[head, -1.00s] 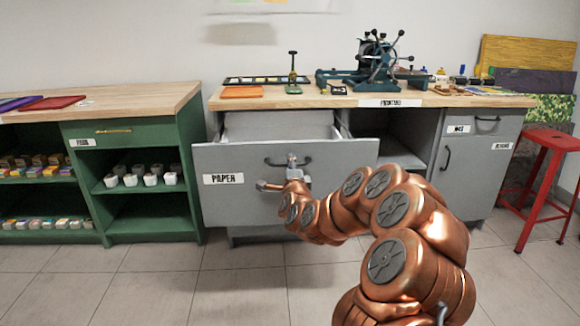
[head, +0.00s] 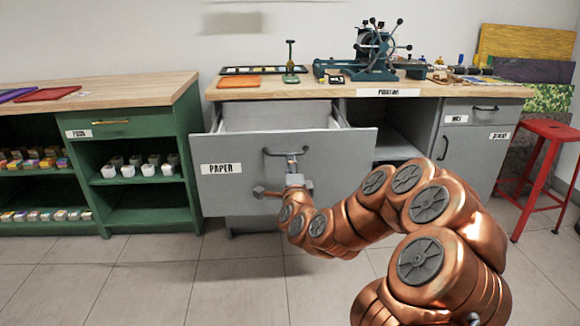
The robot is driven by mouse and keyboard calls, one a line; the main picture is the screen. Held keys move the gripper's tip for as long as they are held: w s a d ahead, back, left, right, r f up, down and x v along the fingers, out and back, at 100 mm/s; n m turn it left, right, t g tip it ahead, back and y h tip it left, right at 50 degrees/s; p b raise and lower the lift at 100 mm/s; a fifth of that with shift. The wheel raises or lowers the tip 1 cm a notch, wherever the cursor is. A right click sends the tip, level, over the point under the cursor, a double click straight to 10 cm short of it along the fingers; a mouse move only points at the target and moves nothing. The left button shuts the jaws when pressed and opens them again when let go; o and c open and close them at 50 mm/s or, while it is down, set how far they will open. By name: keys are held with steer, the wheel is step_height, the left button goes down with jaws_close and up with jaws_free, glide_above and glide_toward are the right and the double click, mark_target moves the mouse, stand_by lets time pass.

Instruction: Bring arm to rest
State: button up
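My copper-coloured arm reaches from the lower right toward the grey drawer (head: 340,165) labelled PAPER. The drawer stands open, and its light interior shows above the front panel. My gripper (head: 290,168) is at the dark bar handle (head: 274,153) on the drawer front. The fingers are small here, and I cannot tell whether they are open, shut or touching the handle.
A grey cabinet with a wooden top (head: 300,92) carries a teal press (head: 372,55). A green shelf unit (head: 130,130) stands at left, with white cups on it. A red stool (head: 545,150) is at right. The tiled floor (head: 230,285) in front is clear.

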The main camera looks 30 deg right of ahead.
stand_by(0.5)
steer(key=a+r+n+g+y+p, duration=0.1)
steer(key=a+r+n+y+p, duration=0.5)
steer(key=a, duration=0.5)
steer(key=s+a+r+n+g+y+p, duration=0.35)
steer(key=s+a+n+g+p, duration=0.25)
steer(key=s+a+n+p, duration=0.3)
steer(key=s+r+n+g+p, duration=0.2)
steer(key=s+r+g+p, duration=0.2)
steer(key=s, duration=0.8)
steer(key=s+r+n+g+h+p, duration=0.1)
steer(key=s+r+n+g+p, duration=0.2)
steer(key=s, duration=1)
steer(key=s+r+n+g+h+p, duration=0.1)
steer(key=s+r+g+p, duration=0.4)
steer(key=s+p, duration=0.5)
step_height(320, 180, up, 3)
steer(key=shift+s+a+f+n+p, duration=0.1)
steer(key=shift+s+a+n+p, duration=0.3)
steer(key=shift+s+n, duration=0.65)
steer(key=shift+s, duration=0.1)
